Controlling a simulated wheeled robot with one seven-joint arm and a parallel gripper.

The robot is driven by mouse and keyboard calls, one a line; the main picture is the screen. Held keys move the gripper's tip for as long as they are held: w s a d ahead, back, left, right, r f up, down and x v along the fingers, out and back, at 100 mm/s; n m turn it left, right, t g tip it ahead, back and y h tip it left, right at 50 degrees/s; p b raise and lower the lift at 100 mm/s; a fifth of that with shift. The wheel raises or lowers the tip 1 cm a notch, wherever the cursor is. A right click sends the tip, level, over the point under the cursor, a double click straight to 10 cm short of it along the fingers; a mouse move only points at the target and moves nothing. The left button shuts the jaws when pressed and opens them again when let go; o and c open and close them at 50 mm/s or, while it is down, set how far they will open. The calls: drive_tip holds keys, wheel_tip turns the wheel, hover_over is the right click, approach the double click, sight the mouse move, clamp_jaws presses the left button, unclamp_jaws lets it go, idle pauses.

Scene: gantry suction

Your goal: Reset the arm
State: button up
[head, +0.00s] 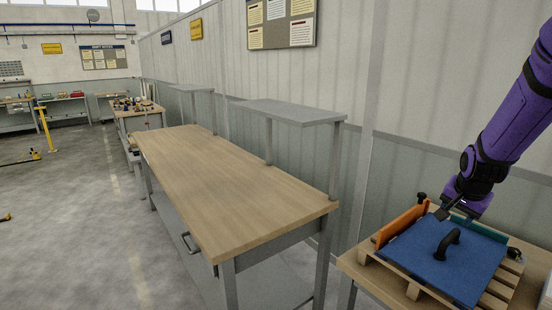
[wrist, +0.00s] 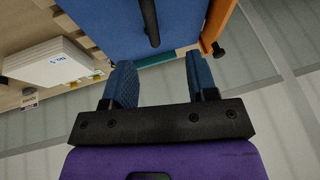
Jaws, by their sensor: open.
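My purple arm comes in from the right in the head view. Its gripper (head: 447,207) is at the back edge of a blue panel with a black handle (head: 455,262). In the wrist view my gripper (wrist: 160,70) has its two blue-padded fingers well apart, with nothing between them. The blue panel (wrist: 115,22) and its dark handle (wrist: 149,22) lie beyond the fingertips. Whether a finger touches the panel cannot be told.
The panel lies on a wooden pallet (head: 413,290) on a bench at the right, beside an orange block (head: 401,224). A long wooden workbench (head: 215,185) with a bare top stands in the middle, against the wall.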

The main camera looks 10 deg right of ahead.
drive_tip(key=s+a+r+n+y, duration=0.2)
drive_tip(key=s+a+r+n, duration=0.6)
drive_tip(key=s+a+r, duration=0.75)
drive_tip(key=s+a+r+n, duration=0.1)
drive_tip(key=s+a+n, duration=0.2)
drive_tip(key=s+a, duration=0.3)
drive_tip(key=shift+s+r+t, duration=0.4)
drive_tip(key=shift+s, duration=0.55)
